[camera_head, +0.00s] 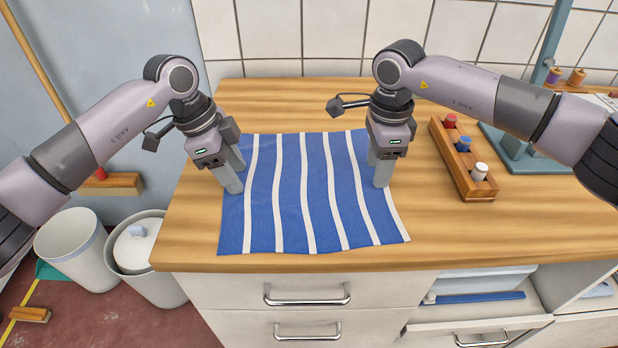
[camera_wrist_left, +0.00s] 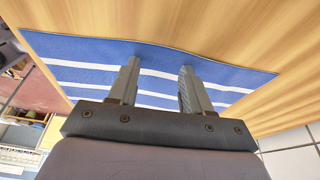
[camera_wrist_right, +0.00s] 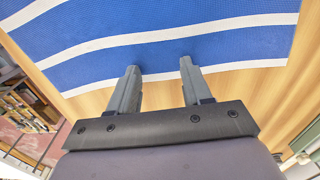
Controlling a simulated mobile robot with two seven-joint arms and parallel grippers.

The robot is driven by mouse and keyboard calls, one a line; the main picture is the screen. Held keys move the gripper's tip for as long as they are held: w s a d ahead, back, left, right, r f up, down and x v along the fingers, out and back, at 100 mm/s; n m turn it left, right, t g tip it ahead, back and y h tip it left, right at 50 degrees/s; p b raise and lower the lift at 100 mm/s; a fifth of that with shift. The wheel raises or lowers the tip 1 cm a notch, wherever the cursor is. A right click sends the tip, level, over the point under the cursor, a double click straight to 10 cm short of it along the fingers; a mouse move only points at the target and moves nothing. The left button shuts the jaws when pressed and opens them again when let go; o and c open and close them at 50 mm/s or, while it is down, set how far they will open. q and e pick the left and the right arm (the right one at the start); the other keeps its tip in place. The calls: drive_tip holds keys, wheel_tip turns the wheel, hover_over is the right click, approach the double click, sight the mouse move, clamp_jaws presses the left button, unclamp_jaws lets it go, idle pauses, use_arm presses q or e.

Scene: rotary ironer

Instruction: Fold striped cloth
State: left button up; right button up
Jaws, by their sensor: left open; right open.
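The blue cloth with white stripes (camera_head: 316,210) lies spread flat on the wooden table, its near edge close to the table's front. My left gripper (camera_head: 237,178) is open and empty over the cloth's left side. In the left wrist view its fingers (camera_wrist_left: 157,75) are apart over the blue fabric (camera_wrist_left: 75,50). My right gripper (camera_head: 382,172) is open and empty at the cloth's right side. In the right wrist view its fingers (camera_wrist_right: 160,78) are apart near the cloth's edge stripe (camera_wrist_right: 225,66). Whether the fingertips touch the cloth cannot be told.
A wooden rack (camera_head: 461,160) with red, blue and white spools stands at the right. A blue-green machine (camera_head: 525,148) stands behind it. Drawers (camera_head: 305,295) are below; two bins (camera_head: 75,245) stand at the left.

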use_arm(q)
drive_tip(key=shift+c, duration=0.5)
use_arm(e)
drive_tip(key=shift+c, duration=0.5)
use_arm(q)
clamp_jaws()
use_arm(e)
drive_tip(key=shift+f, duration=0.1)
clamp_jaws()
use_arm(q)
drive_tip(key=shift+r, duration=0.15)
